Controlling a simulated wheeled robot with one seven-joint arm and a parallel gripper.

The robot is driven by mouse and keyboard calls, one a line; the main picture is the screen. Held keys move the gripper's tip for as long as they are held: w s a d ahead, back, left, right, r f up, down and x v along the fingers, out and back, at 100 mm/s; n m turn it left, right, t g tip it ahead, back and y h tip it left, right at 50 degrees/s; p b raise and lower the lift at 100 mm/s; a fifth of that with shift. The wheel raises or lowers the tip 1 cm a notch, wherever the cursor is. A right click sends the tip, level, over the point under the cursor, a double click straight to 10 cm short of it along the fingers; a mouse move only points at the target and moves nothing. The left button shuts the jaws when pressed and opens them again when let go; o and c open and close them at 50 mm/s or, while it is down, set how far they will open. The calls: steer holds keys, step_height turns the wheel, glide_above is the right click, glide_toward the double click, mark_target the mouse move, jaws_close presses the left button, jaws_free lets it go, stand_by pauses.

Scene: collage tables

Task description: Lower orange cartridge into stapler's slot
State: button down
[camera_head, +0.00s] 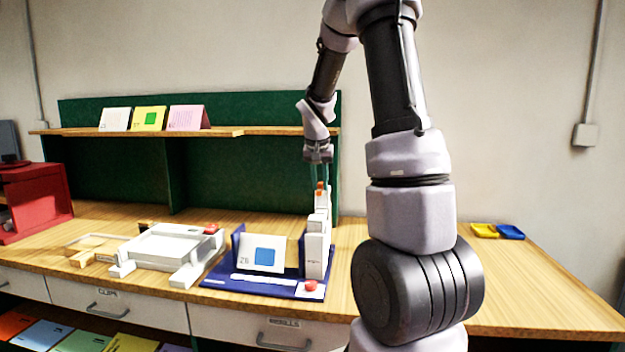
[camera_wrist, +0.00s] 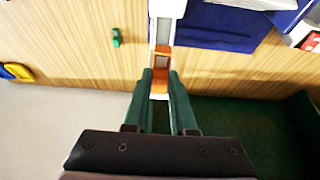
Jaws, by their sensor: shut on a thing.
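My gripper (camera_head: 319,184) points down above the white stapler (camera_head: 316,240), which stands upright on a blue base (camera_head: 228,277). Its green fingers are shut on the orange cartridge (camera_head: 320,191). In the wrist view the cartridge (camera_wrist: 161,62) lies between and just beyond the fingertips (camera_wrist: 160,78), in line with the stapler's white body (camera_wrist: 166,8). The cartridge is at the top of the stapler. I cannot tell how deep it sits in the slot, as the fingers and the stapler's top hide its lower end.
A white device (camera_head: 165,250) stands to the left. A green shelf (camera_head: 215,170) rises behind. Yellow and blue trays (camera_head: 497,231) lie far right; the table (camera_head: 540,290) there is mostly clear.

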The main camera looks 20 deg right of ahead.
steer(key=shift+w, duration=0.2)
steer(key=shift+f, duration=3.9)
steer(key=c, duration=0.7)
jaws_free()
steer(key=shift+o, duration=0.2)
